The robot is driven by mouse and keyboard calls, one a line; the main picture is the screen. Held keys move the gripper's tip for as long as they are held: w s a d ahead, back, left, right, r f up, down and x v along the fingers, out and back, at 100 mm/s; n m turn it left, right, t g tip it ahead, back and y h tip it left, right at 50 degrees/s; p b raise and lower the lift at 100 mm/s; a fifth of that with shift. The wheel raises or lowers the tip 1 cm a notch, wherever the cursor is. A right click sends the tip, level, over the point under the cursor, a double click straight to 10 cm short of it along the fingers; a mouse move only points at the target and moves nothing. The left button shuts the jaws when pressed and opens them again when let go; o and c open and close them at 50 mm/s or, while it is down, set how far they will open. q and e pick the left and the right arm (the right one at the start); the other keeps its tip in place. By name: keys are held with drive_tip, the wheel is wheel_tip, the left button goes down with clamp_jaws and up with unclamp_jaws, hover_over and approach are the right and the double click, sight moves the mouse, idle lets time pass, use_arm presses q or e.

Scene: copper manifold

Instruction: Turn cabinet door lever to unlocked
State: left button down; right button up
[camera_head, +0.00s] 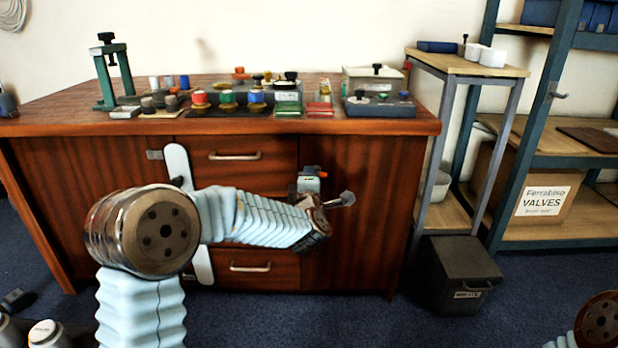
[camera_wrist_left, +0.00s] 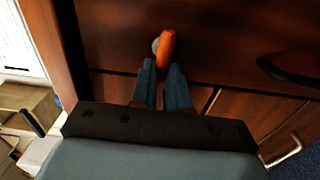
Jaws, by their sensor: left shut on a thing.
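The orange door lever (camera_wrist_left: 166,49) stands out from the brown cabinet door in the left wrist view, beside a small grey round part. It lies nearly lengthwise in that picture, tilted slightly. My left gripper (camera_wrist_left: 160,68) is shut on the lever, which hides its lower part between the two blue-grey fingers. In the head view, my left arm reaches across the drawers to the upper part of the cabinet's right door (camera_head: 365,190). There my left gripper (camera_head: 309,180) shows small, and the lever is mostly hidden. My right gripper is out of view.
Several knobs and boxes stand on the wooden cabinet top (camera_head: 60,120). Drawers with a silver upper handle (camera_head: 235,156) lie left of the door. A dark bin (camera_head: 462,275) and a side stand (camera_head: 475,68) are to the right. Blue carpet lies in front.

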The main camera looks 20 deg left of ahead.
use_arm(q)
drive_tip(key=shift+f+n, duration=0.15)
drive_tip(key=shift+n, duration=0.15)
drive_tip(key=c, duration=1.1)
unclamp_jaws()
drive_tip(key=v, duration=1.3)
drive_tip(key=shift+s+d, duration=0.1)
drive_tip(key=shift+s, duration=0.3)
